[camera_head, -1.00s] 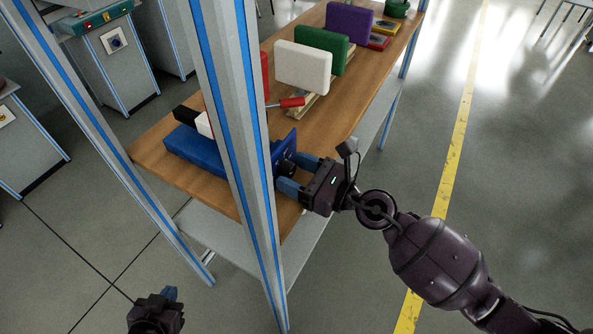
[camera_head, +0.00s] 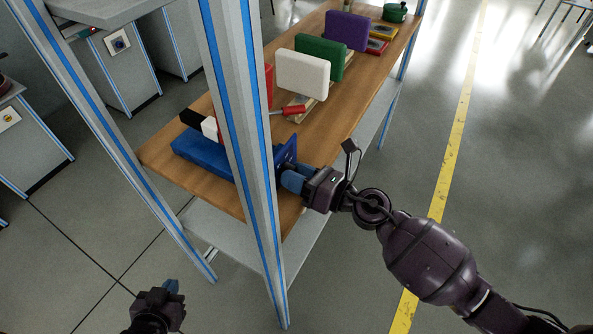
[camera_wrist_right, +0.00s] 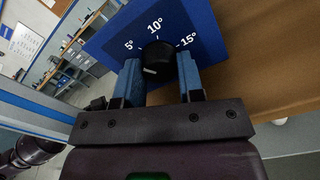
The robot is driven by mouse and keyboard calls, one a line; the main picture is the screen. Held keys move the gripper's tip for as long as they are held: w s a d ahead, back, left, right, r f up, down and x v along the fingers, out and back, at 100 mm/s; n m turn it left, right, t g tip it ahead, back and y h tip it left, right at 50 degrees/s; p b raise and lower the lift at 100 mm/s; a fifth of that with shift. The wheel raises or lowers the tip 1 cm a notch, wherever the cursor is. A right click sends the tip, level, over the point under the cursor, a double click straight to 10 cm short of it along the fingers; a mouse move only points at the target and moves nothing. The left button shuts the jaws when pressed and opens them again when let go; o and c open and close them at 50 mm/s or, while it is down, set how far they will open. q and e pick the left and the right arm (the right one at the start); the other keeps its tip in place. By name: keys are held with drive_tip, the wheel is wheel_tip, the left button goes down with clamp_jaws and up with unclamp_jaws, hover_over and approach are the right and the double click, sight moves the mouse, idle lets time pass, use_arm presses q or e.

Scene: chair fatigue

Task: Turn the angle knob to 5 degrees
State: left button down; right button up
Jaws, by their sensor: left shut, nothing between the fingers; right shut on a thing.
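The angle knob (camera_wrist_right: 158,62) is black with a white mark on its face. It sits on a blue panel (camera_wrist_right: 205,30) printed 5°, 10° and 15°; 10° is above the knob, 5° to its upper left and 15° to its right. The white mark is on the lower left of the face; I cannot tell which label it matches. My right gripper (camera_wrist_right: 160,80) is shut on the knob, one blue finger on each side. In the head view, my right gripper (camera_head: 290,180) is at the panel (camera_head: 288,152), hiding the knob. My left gripper (camera_head: 172,288) is shut and empty, low over the floor.
A grey-blue frame post (camera_head: 240,130) stands in front of the wooden table (camera_head: 190,188), left of my right gripper. Floor to the right is clear.

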drive_tip(key=shift+m, duration=0.3)
use_arm(q)
drive_tip(key=shift+w+r, duration=0.2)
drive_tip(key=shift+r, duration=0.1)
drive_tip(key=shift+w+r, duration=0.1)
drive_tip(key=shift+w, duration=0.05)
drive_tip(key=shift+w+d+r, duration=0.1)
drive_tip(key=shift+w+r, duration=0.05)
drive_tip(key=shift+w, duration=0.05)
use_arm(e)
drive_tip(key=o, duration=0.9)
drive_tip(key=shift+d, duration=0.1)
use_arm(q)
drive_tip(key=f+b, duration=0.1)
drive_tip(key=s+f, duration=0.1)
drive_tip(key=shift+f+b, duration=0.35)
use_arm(e)
drive_tip(key=v, duration=1)
drive_tip(key=shift+s+d, duration=0.2)
use_arm(q)
drive_tip(key=shift+w+r, duration=0.1)
drive_tip(key=shift+w, duration=0.1)
